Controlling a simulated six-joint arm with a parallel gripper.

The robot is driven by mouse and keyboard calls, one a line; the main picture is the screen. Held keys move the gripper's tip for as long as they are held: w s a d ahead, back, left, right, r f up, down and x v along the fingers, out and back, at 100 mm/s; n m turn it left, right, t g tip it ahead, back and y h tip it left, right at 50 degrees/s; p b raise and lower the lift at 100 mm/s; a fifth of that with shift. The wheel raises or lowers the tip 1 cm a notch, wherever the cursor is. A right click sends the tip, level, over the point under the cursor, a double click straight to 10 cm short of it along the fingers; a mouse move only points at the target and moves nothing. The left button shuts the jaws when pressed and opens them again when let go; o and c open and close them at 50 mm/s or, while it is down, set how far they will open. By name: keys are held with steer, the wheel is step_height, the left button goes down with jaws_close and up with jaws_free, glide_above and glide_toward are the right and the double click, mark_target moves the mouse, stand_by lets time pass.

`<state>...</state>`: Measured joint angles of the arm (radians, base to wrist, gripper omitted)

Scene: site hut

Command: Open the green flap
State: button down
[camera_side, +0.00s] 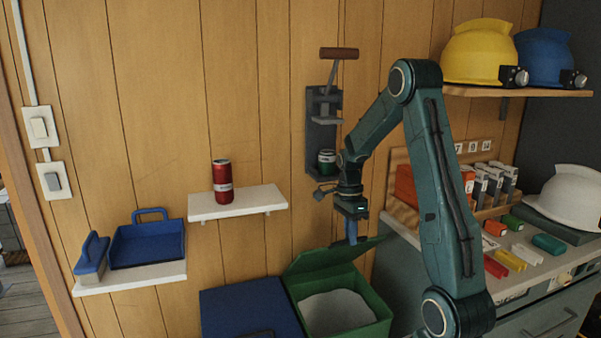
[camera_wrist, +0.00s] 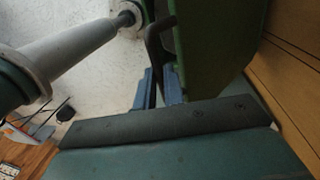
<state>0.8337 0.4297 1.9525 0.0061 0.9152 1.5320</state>
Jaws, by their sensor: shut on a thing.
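The green flap (camera_side: 335,255) is the lid of a green bin (camera_side: 345,331). It is raised and tilted up along the back, so the pale contents or lining (camera_side: 337,311) of the bin show. My gripper (camera_side: 351,239) points down at the flap's upper right edge. In the wrist view the green flap (camera_wrist: 215,40) fills the upper middle, with a dark bent handle (camera_wrist: 153,48) on it. The blue fingers of my gripper (camera_wrist: 161,88) are shut on this handle; the exact grip is partly hidden.
A blue-lidded bin (camera_side: 250,305) stands left of the green one. A shelf (camera_side: 238,206) with a red can (camera_side: 222,180) is above it. A wall-mounted can crusher (camera_side: 322,120) is behind my arm. A cluttered counter (camera_side: 530,272) is at right.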

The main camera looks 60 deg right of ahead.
steer(key=shift+w+d+r, duration=0.65)
steer(key=shift+w+d, duration=0.3)
steer(key=shift+w+d+r, duration=0.65)
steer(key=shift+w+d, duration=0.25)
steer(key=shift+d, duration=0.05)
steer(key=c, duration=1.5)
jaws_free()
steer(key=shift+r, duration=0.1)
steer(key=r, duration=0.9)
steer(key=w+d+r, duration=0.1)
steer(key=r, duration=0.3)
steer(key=shift+w+d+r, duration=0.1)
steer(key=shift+r, duration=0.15)
